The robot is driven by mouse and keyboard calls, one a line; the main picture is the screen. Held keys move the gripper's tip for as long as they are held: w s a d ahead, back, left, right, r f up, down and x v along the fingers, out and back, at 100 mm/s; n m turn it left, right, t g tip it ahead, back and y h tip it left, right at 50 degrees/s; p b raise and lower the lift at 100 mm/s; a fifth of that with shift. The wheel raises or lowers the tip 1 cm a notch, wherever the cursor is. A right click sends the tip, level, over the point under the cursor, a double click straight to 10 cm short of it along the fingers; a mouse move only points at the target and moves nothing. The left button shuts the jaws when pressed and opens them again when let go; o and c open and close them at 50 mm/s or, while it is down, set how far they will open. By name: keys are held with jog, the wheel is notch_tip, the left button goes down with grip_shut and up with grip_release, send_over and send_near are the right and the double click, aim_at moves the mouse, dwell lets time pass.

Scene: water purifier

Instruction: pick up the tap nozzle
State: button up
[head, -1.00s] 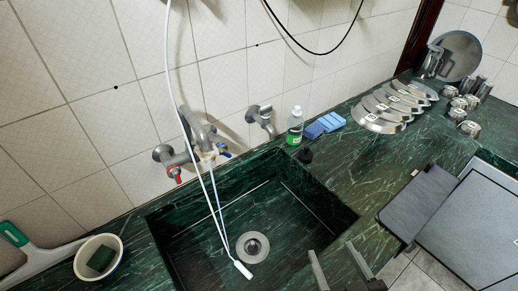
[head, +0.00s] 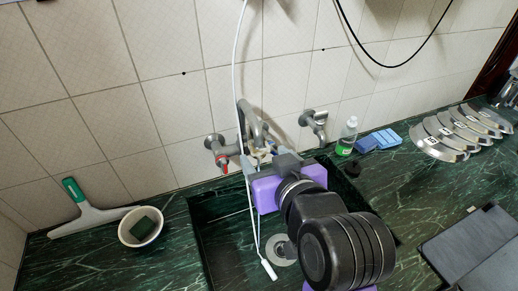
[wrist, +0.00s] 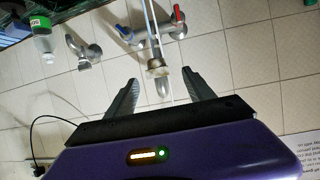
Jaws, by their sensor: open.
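The tap (head: 256,128) is a grey metal mixer on the tiled wall, with red and blue handles. What looks like its nozzle, a pale fitting at the spout end (head: 262,155) with thin white tubing by it, is partly hidden by my gripper in the head view. In the wrist view this nozzle (wrist: 157,67) appears between and beyond the fingertips. My gripper (wrist: 160,78) is open, with one finger on each side of it in the picture. I see no contact. The head view shows my purple gripper body in front of the tap; its fingers are hidden there.
The green marble sink (head: 222,232) lies below, and a white tube end (head: 268,270) hangs in it. A second tap (head: 315,122), a green bottle (head: 347,137) and blue sponges (head: 379,140) are to the right. A bowl (head: 141,226) and squeegee (head: 88,213) are left.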

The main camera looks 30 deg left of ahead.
aim_at(262, 150)
jog(key=shift+p+x, duration=0.7)
jog(key=shift+x, duration=2.45)
jog(key=shift+w+d+r, duration=0.1)
jog(key=shift+w+d, duration=0.05)
jog(key=shift+w, duration=0.05)
grip_shut()
jog(key=shift+b, duration=0.45)
jog(key=s+d+b, duration=0.1)
jog(key=s+d, duration=1.1)
jog(key=s, duration=0.1)
jog(key=shift+d+b, duration=0.3)
jog(key=shift+b, duration=0.05)
